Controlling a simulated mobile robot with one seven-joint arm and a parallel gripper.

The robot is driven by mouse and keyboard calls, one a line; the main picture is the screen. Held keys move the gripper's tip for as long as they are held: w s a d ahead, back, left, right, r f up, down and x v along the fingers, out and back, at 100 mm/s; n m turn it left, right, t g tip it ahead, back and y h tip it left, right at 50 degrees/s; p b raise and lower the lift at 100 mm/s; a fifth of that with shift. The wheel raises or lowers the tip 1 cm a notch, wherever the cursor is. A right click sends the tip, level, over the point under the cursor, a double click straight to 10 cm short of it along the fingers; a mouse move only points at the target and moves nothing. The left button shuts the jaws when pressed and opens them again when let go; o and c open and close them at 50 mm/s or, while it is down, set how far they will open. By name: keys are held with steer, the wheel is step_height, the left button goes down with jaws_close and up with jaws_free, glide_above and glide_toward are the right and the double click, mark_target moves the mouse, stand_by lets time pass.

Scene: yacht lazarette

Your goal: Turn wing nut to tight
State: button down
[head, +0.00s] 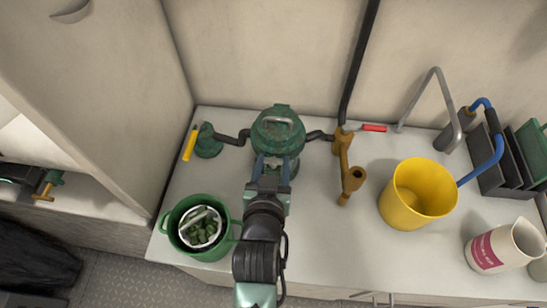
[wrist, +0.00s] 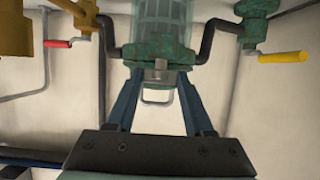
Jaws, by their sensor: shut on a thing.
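The green strainer (head: 278,130) stands against the back wall, with a pale handle on its top and dark pipes to both sides. In the wrist view, its rusty green lid (wrist: 160,45) sits at the end of a clear ribbed body. The grey metal wing nut (wrist: 160,71) shows at the lid, between my fingertips. My gripper (wrist: 160,76) is shut on the wing nut, one blue finger on each side. In the head view, my gripper (head: 272,162) reaches to the strainer's front and hides the nut. The nut's tightness cannot be told.
A yellow-handled valve (head: 190,143) stands left of the strainer; a bronze fitting (head: 346,165) and red handle (head: 374,128) are to the right. A green bucket (head: 176,240) is front left, a yellow bucket (head: 417,194) right, and a white jug (head: 491,246) front right.

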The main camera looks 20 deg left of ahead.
steer(key=shift+f+h, duration=0.1)
steer(key=shift+h, duration=0.2)
steer(key=shift+c, duration=1.4)
jaws_free()
steer(key=shift+s, duration=0.1)
steer(key=v, duration=1.3)
